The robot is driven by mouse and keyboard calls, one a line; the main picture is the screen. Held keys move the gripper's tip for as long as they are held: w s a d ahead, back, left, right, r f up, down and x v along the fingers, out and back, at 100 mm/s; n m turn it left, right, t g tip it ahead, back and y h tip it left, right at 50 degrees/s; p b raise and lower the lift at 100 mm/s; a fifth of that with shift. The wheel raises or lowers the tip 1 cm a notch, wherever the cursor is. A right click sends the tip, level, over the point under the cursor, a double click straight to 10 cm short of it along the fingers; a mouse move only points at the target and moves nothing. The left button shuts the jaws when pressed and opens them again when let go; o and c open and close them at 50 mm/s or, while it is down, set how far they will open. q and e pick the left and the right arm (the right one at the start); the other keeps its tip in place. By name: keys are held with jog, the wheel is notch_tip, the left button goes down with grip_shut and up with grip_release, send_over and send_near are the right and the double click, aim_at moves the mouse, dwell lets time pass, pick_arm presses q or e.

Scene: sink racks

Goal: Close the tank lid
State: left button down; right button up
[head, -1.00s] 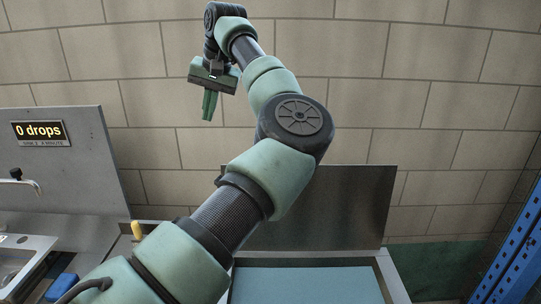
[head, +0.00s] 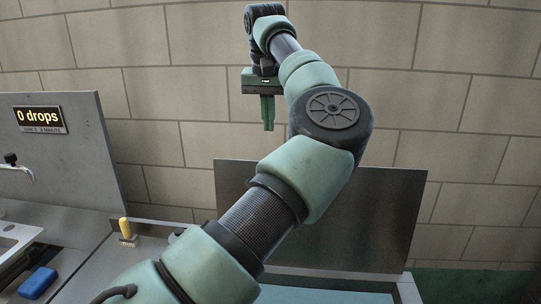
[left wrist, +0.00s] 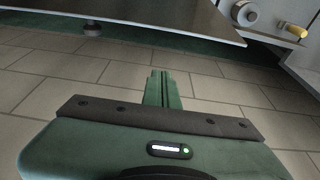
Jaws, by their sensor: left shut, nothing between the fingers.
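The tank lid (head: 390,220) is a dark grey flat panel standing upright at the back of the tank. Pale blue water shows in the tank (head: 325,294) at the bottom edge of the head view, partly hidden by my left arm. My left gripper (head: 268,127) is shut and empty, fingers pointing down, above the lid's top edge in the picture. It appears apart from the lid. In the left wrist view the shut fingers (left wrist: 163,78) show below the lid's panel (left wrist: 130,14), with a gap between. My right gripper is not in view.
A yellow-handled brush (head: 125,231) stands on the counter left of the tank. A blue sponge (head: 38,282) lies near the sink (head: 14,242) and faucet (head: 16,166). A grey splash panel (head: 85,150) carries a "0 drops" sign (head: 40,119). A tiled wall is behind.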

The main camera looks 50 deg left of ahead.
pick_arm(q)
notch_tip(320, 180, down, 8)
jog(key=s+d+p, duration=0.1)
jog(key=s+p, duration=0.1)
jog(key=shift+r, duration=0.2)
jog(key=shift+d, duration=0.1)
dwell(0.4)
